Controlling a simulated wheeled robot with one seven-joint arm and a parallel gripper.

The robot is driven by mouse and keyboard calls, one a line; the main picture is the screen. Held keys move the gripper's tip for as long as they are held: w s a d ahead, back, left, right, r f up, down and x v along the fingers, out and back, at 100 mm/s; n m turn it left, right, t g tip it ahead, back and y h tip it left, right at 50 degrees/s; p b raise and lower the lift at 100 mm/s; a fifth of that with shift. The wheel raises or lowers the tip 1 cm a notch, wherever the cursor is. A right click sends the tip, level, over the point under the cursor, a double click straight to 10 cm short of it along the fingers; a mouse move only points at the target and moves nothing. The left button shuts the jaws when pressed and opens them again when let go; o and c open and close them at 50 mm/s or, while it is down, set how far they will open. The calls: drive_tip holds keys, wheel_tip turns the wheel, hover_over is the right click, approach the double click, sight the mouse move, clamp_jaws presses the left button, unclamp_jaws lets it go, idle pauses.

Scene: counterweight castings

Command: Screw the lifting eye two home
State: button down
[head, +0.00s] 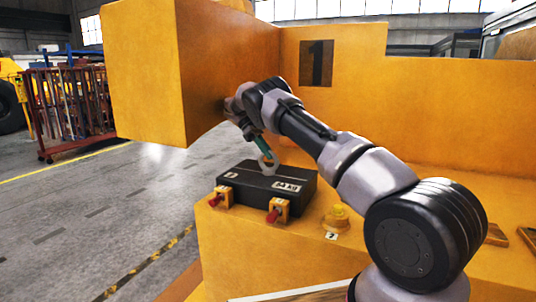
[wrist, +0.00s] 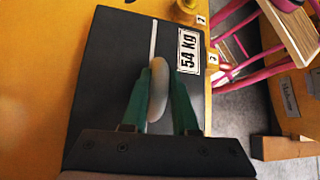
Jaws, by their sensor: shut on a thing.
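A pale grey lifting eye (wrist: 158,92) stands edge-on between the two green fingers of my gripper (wrist: 160,78) in the wrist view. My gripper is shut on it. In the head view my gripper (head: 262,146) points down, and the eye (head: 267,162) shows at its tip, over the top of a black casting (head: 245,185). No number shows on the eye.
Two yellow clamps with red knobs (head: 221,198) (head: 278,211) stand at the casting's front. A yellow round piece (head: 340,217) with a "2" tag sits to its right. A large yellow block (head: 150,75) overhangs at upper left; a yellow wall (head: 420,100) stands behind.

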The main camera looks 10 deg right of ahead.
idle(0.5)
drive_tip(key=c, duration=0.7)
unclamp_jaws()
